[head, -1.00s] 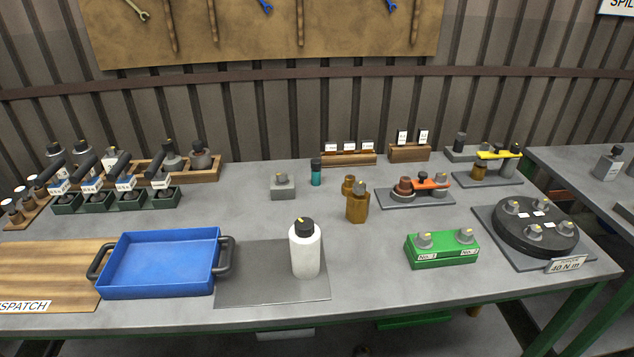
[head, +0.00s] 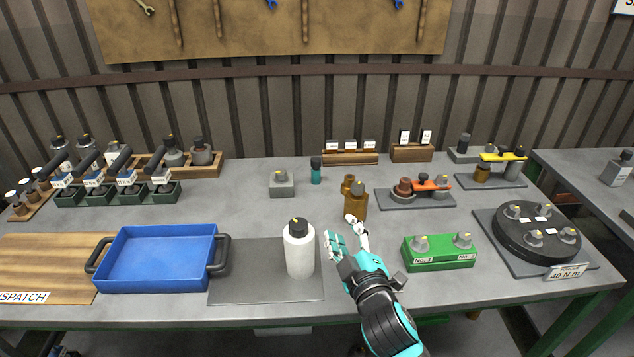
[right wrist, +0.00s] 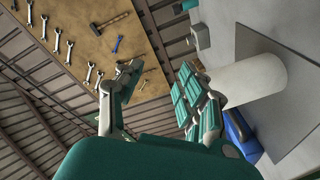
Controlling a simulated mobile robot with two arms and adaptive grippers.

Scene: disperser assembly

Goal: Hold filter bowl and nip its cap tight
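A white bottle (head: 299,253) with a black cap (head: 298,227) stands upright on a grey mat (head: 240,283). My right gripper (head: 342,230) is open and empty, just right of the white bottle and in front of the amber vessel, with a small gap to the bottle. In the right wrist view the spread fingers (right wrist: 158,78) have nothing between them, and the white bottle (right wrist: 250,80) lies beyond them. My left gripper is not visible.
A blue tray (head: 108,284) with dark handles is left of the mat. A green block (head: 440,258) with two grey fittings stands right of my right arm. A black round fixture (head: 536,248) is at the far right. Small racks and parts line the back.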

